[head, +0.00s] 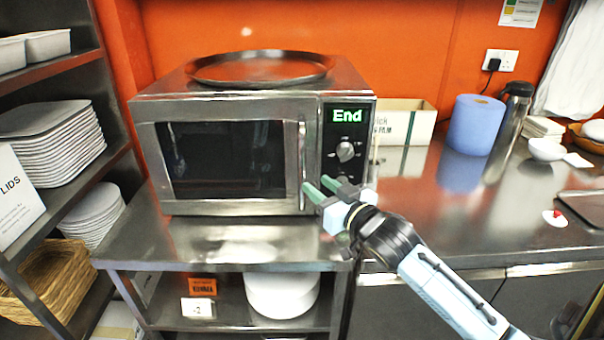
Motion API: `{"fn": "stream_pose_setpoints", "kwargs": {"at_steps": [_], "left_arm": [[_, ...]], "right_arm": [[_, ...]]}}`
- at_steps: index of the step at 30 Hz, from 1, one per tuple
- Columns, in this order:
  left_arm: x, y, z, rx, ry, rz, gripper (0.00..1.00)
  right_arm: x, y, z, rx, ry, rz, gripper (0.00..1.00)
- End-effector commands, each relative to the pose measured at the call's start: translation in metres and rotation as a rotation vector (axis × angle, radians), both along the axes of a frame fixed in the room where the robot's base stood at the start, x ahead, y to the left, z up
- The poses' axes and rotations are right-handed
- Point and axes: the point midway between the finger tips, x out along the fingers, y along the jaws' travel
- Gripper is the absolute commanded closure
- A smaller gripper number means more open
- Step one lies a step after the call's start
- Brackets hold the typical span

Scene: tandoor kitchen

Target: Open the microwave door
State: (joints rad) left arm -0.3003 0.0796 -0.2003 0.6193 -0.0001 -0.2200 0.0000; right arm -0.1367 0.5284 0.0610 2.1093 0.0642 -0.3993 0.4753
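The steel microwave (220,105) stands on a metal table, with its dark-windowed door (228,160) shut. The upright door handle (302,150) runs along the door's right edge, left of the control panel, whose display reads "End". My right gripper (317,187) comes in from the lower right, in front of the lower handle and panel. Its two green fingers are apart with a gap between them, and nothing shows in the gap. The left fingertip overlaps the lower handle in the picture; I cannot tell if they touch. My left gripper is not in view.
A round tray (260,68) lies on top of the microwave. A cardboard box (405,120), a blue paper roll (473,125) and a steel flask (508,130) stand on the counter to the right. A shelf with stacked plates (50,140) is at the left. The table front is clear.

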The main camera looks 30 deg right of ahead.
Motion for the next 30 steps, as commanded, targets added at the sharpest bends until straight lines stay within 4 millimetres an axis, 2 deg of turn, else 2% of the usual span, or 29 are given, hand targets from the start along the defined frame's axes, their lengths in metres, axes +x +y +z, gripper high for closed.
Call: {"fn": "stream_pose_setpoints", "kwargs": {"at_steps": [6, 12, 18, 26, 30], "left_arm": [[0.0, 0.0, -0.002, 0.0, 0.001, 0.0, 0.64], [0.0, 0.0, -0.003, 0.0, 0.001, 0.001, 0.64], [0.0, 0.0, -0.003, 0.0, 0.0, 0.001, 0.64], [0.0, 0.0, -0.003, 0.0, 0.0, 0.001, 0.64], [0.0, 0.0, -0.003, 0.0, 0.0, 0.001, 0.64]], "right_arm": [[0.038, 0.001, 0.0, 0.0, 0.0, -0.001, 0.65], [0.063, 0.002, -0.001, 0.0, 0.001, -0.001, 0.65], [0.072, 0.003, -0.001, 0.0, 0.002, -0.001, 0.65], [0.073, 0.003, -0.001, 0.0, 0.002, 0.0, 0.65], [0.073, 0.003, -0.001, 0.0, 0.002, -0.001, 0.82]]}}
